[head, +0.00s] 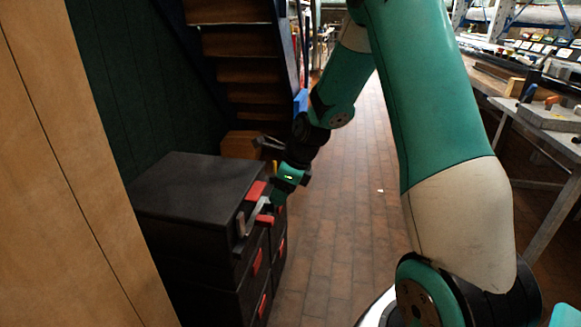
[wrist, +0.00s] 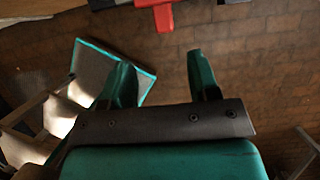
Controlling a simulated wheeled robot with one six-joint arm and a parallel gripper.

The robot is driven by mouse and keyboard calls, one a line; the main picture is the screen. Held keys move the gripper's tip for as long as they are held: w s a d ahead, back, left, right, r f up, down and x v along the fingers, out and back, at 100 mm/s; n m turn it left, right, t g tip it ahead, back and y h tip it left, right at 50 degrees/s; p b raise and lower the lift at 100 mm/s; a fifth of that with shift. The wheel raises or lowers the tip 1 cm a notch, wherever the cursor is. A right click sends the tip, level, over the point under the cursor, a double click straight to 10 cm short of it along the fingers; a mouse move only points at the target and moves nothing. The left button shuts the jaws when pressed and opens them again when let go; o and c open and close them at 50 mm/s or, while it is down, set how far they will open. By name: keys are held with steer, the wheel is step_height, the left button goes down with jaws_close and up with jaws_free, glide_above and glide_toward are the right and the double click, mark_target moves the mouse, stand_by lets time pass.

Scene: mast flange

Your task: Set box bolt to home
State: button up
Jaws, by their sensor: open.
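A black box (head: 195,185) with drawer-like fronts stands at the left in the head view. On its right face near the top is a grey metal fitting (head: 242,224) with a red part (head: 256,190) above it and a smaller red tab (head: 265,219) beside it. I take this fitting for the box bolt; its exact position is unclear. My gripper (head: 276,198) is close by this fitting, partly overlapping it in view. In the wrist view my gripper (wrist: 158,75) has its green fingers wide apart with nothing between them. A red handle (wrist: 162,17) shows beyond the fingertips at the top edge.
More red handles (head: 257,261) sit lower on the box. A wooden panel (head: 75,200) fills the near left. Wooden steps (head: 238,42) rise behind the box. A workbench (head: 545,112) stands at the right. The brick floor (head: 340,215) between is mostly clear.

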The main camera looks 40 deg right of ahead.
steer(key=v, duration=0.6)
steer(key=shift+r+p, duration=0.3)
steer(key=shift+p, duration=0.15)
steer(key=shift+s, duration=0.15)
steer(key=s+a+r+n+g+y, duration=0.1)
steer(key=s+a+r+n, duration=0.3)
steer(key=a+n, duration=0.5)
steer(key=s+a+r+n+g, duration=0.1)
steer(key=s+a+r+n, duration=0.3)
steer(key=a+n, duration=0.45)
steer(key=s+a+r+n+g+p, duration=0.1)
steer(key=s+a+n, duration=0.3)
steer(key=s+n, duration=0.45)
steer(key=s+a+r+n+g, duration=0.1)
steer(key=s+a+r+n, duration=0.15)
steer(key=s+n, duration=0.6)
step_height(320, 180, up, 13)
steer(key=w+p, duration=0.2)
steer(key=p, duration=1.1)
steer(key=shift+a+f+n, duration=0.15)
steer(key=shift+a+n, duration=0.15)
steer(key=shift+n, duration=0.15)
steer(key=shift+w, duration=0.1)
